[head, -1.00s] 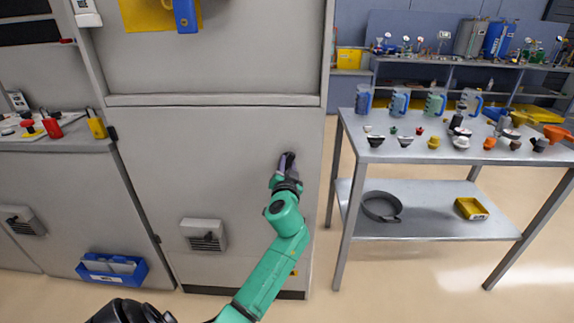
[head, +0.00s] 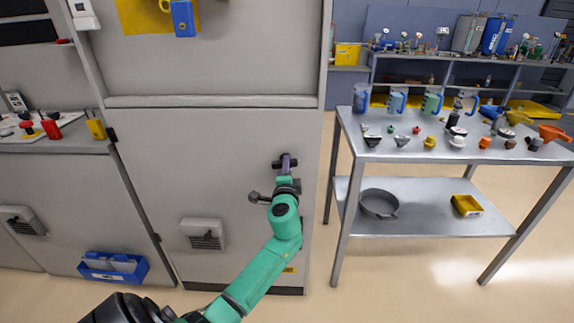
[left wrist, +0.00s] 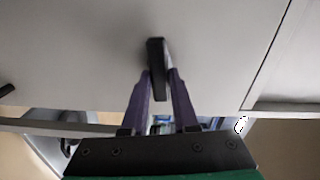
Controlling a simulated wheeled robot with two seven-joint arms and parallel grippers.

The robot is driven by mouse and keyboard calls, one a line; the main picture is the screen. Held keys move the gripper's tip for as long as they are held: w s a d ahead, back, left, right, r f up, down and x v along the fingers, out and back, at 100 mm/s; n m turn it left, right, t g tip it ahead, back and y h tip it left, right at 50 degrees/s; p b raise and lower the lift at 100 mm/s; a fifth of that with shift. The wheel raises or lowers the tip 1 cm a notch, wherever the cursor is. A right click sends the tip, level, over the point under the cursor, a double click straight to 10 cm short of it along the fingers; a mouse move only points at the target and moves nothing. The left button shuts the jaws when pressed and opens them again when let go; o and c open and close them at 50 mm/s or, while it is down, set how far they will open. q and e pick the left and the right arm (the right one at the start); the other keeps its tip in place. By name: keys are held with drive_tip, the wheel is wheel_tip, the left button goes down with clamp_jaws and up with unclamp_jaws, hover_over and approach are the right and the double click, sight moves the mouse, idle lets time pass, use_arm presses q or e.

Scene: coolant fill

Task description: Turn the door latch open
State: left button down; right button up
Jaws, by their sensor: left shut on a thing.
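The door latch (head: 277,163) is a small dark handle on the lower grey cabinet door (head: 190,150), near its right edge. It looks roughly level in the head view, with its middle hidden behind my fingers. My left gripper (head: 287,161), on the green arm, is at the latch. In the left wrist view the black latch handle (left wrist: 156,60) stands out from the pale door between the two purple fingers of the left gripper (left wrist: 159,82). The fingers are shut on it. The door looks closed against its frame. My right gripper is out of view.
A vent box (head: 203,234) sits low on the door. A steel table (head: 400,152) with jugs and caps stands close on the right, with a grey pan (head: 379,204) and yellow tray (head: 467,206) on its shelf. A blue bin (head: 114,267) is at lower left.

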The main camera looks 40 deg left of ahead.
use_arm(q)
drive_tip(key=shift+f+m, duration=0.1)
drive_tip(key=shift+m, duration=0.7)
drive_tip(key=c, duration=0.7)
unclamp_jaws()
drive_tip(key=v, duration=1.4)
drive_tip(key=shift+s+d+b, duration=0.2)
drive_tip(key=shift+b, duration=0.2)
